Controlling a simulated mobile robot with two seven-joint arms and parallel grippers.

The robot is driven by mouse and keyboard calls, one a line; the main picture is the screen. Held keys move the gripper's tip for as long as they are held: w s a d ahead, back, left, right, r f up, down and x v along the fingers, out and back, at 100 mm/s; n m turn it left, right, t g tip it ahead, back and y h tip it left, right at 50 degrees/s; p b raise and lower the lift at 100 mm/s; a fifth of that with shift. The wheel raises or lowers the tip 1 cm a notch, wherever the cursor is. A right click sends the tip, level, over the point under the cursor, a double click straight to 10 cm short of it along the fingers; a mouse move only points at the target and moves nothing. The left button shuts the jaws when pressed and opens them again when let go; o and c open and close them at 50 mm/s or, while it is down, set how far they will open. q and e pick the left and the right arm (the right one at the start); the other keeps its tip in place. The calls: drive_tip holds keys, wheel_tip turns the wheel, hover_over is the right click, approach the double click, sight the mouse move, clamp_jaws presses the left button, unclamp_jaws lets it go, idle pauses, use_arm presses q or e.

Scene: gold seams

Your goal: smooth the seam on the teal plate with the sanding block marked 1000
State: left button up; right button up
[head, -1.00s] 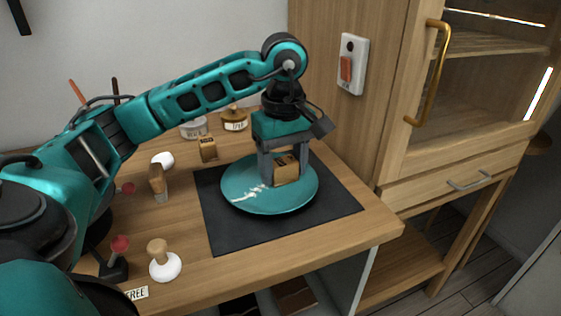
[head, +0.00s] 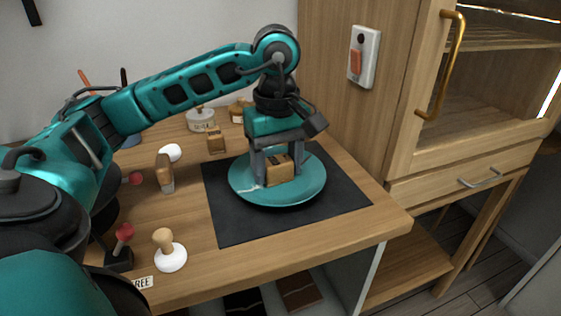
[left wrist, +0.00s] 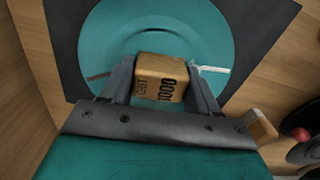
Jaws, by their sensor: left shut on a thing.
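The teal plate (head: 310,190) lies on a dark mat, and it also fills much of the left wrist view (left wrist: 120,35). My left gripper (head: 273,170) is shut on a wooden sanding block (head: 280,170). In the left wrist view the block (left wrist: 160,78) reads "GRIT 1000" and sits between the two fingers. The block is low over the middle of the plate; I cannot tell whether it touches. My right gripper is not in view.
Another small wooden block (head: 215,140) stands behind the mat (head: 235,225). A white-based knob tool (head: 170,258), red-topped pieces (head: 124,231) and a wooden-handled tool (head: 165,172) stand left. Lidded jars (head: 200,120) stand at the back. A wooden cabinet (head: 400,130) rises at the right.

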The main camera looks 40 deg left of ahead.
use_arm(q)
drive_tip(key=shift+s+a+f+b, duration=0.2)
drive_tip(key=shift+s+a+b, duration=0.2)
drive_tip(key=shift+s, duration=0.2)
drive_tip(key=shift+s+d, duration=0.4)
drive_tip(key=shift+s, duration=0.35)
drive_tip(key=shift+r+p, duration=0.65)
drive_tip(key=shift+r, duration=0.3)
wheel_tip(320, 180, up, 5)
drive_tip(key=p, duration=0.3)
drive_tip(key=shift+f+p, duration=0.15)
drive_tip(key=shift+p, duration=0.2)
drive_tip(key=shift+f, duration=0.1)
drive_tip(key=shift+w, duration=0.1)
